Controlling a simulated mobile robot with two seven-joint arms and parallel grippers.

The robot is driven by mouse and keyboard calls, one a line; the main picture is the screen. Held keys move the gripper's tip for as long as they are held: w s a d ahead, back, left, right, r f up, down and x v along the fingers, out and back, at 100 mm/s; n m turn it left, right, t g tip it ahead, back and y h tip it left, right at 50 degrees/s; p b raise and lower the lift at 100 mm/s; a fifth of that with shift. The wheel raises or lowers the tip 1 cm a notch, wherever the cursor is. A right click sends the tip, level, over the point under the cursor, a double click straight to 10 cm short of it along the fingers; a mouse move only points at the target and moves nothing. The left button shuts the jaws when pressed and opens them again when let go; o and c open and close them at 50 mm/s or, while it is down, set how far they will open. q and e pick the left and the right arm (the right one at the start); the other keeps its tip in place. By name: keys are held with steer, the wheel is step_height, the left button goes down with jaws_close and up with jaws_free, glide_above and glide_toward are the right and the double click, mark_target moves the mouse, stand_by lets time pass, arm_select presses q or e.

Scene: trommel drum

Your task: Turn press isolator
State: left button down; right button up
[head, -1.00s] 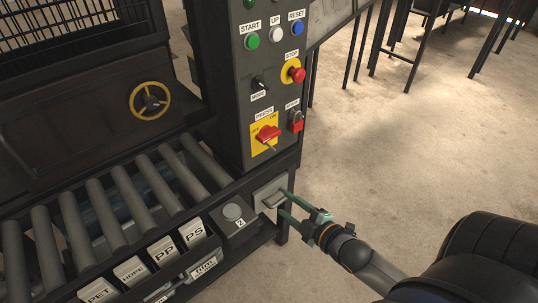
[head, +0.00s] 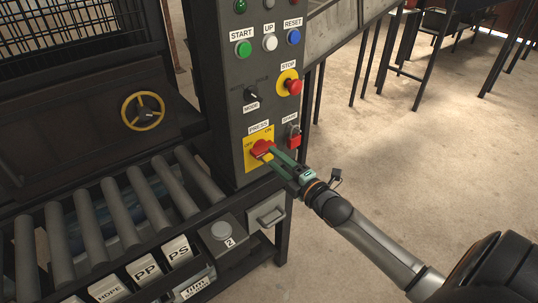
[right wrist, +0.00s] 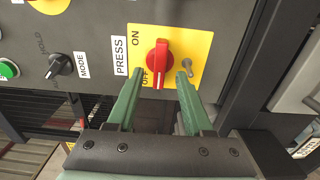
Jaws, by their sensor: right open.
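The press isolator is a red rotary handle (head: 260,147) on a yellow plate (head: 249,160) marked OFF and ON, below the PRESS label on the grey control panel. In the right wrist view the handle (right wrist: 158,60) stands upright in the picture, its white-marked end down beside OFF. My right gripper (head: 268,155) is open at the plate. In the right wrist view its green fingertips (right wrist: 160,78) lie either side of the handle's lower part; contact cannot be told. A small metal pin (right wrist: 187,67) shows on the plate beside the right fingertip. My left gripper is out of view.
Above are the mode knob (head: 251,95), red stop button (head: 293,87) and green start button (head: 243,49). A red padlock-like item (head: 294,140) hangs right of the isolator.

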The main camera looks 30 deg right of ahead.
mark_target(266, 152)
steer(key=shift+w+a, duration=0.15)
steer(key=shift+w, duration=1.55)
jaws_close()
